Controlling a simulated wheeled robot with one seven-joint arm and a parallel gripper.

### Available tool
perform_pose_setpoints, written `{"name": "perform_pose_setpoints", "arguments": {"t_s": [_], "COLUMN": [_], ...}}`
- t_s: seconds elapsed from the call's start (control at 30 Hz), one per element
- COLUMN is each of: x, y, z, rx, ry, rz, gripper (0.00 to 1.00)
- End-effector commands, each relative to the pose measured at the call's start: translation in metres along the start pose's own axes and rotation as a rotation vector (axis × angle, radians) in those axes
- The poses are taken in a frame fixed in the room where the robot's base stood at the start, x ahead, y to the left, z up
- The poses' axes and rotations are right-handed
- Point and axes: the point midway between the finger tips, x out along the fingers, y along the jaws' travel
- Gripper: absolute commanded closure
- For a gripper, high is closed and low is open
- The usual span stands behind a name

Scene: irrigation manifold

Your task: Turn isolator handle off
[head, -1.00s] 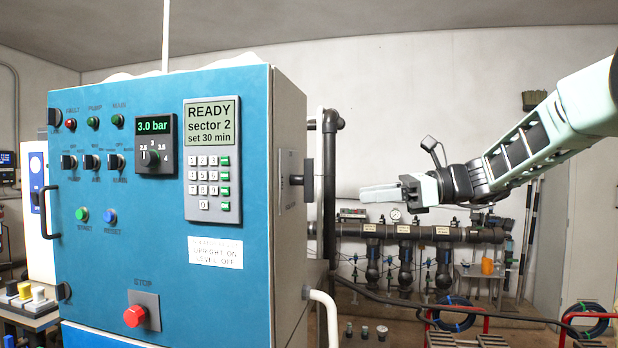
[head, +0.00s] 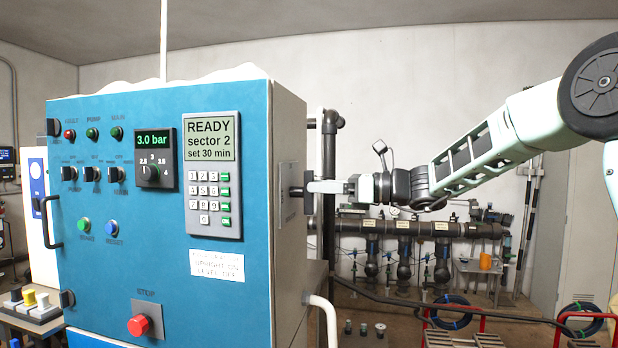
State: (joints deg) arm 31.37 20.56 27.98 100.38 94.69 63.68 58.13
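The isolator handle (head: 309,205) is a black bar on a short stem on the right side wall of the blue control cabinet (head: 110,260). It stands upright. A label (head: 216,265) on the cabinet front seems to read upright on, level off. My gripper (head: 316,187) reaches in from the right, level, with its pale fingertips at the middle of the handle, overlapping it in the picture. The fingers are seen edge-on, so I cannot tell whether they are open or closed on the bar.
A dark vertical pipe (head: 330,150) stands just behind my fingertips. A pale pipe (head: 327,315) bends out of the cabinet's side below. The red stop button (head: 139,325) is on the cabinet front. The manifold pipes (head: 420,229) run along the back wall.

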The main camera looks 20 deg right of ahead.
Motion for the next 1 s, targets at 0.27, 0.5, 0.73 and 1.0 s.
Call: {"name": "perform_pose_setpoints", "arguments": {"t_s": [0.27,0.5,0.73,1.0], "x": [0.030,0.033,0.033,0.033], "y": [0.000,0.000,0.000,0.000], "z": [0.001,0.000,0.000,-0.002], "rx": [0.000,-0.001,-0.001,-0.013], "ry": [0.000,0.000,0.000,0.001], "rz": [0.002,0.000,0.000,0.000], "gripper": [0.64,0.64,1.00,1.00]}}
